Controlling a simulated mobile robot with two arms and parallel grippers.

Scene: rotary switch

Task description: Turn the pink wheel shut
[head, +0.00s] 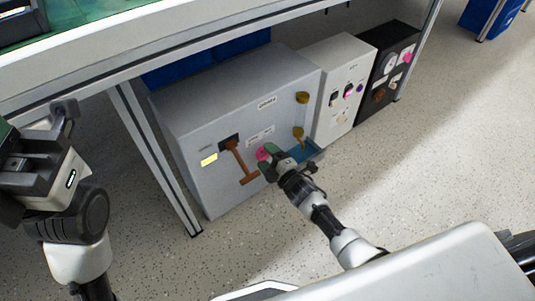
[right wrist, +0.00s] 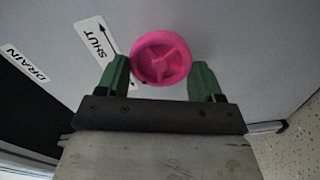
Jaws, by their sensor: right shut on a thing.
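The pink wheel (head: 263,153) is on the front of a large grey cabinet (head: 205,190) under the bench. In the right wrist view the round, spoked wheel (right wrist: 161,58) sits between the two green fingers of my right gripper (right wrist: 161,67), which is shut on it. A white label reading SHUT with an arrow (right wrist: 100,42) is just left of the wheel. In the head view my right gripper (head: 270,161) hides part of the wheel. My left gripper (head: 40,155) is at the left edge, away from the cabinet; its fingers do not show clearly.
A brown T-shaped lever (head: 241,165) is close to the left of the wheel. A white box (head: 335,90) and a black box (head: 390,65) stand beyond. The bench (head: 180,40) overhangs; open floor lies in front.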

